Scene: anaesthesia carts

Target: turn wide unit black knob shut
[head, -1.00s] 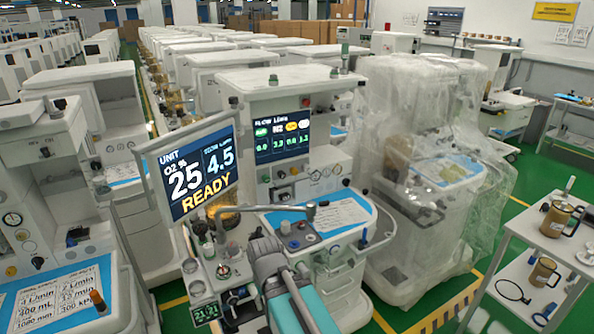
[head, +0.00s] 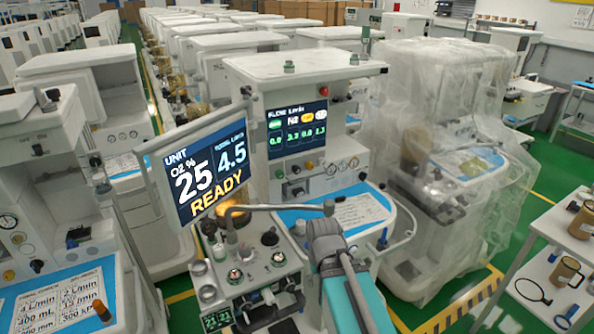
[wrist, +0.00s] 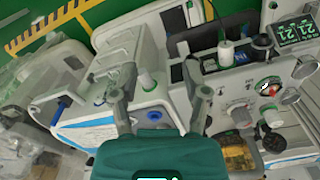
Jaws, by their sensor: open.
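The machine with the large READY screen (head: 205,165) stands in front of me.
A grey bent pipe (head: 280,208) crosses above the panel beside my gripper. A plastic-covered machine (head: 440,130) stands to the right. A white shelf cart (head: 545,240) with brown jugs is at far right. Another machine (head: 50,190) stands close on the left. Green floor shows between them.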

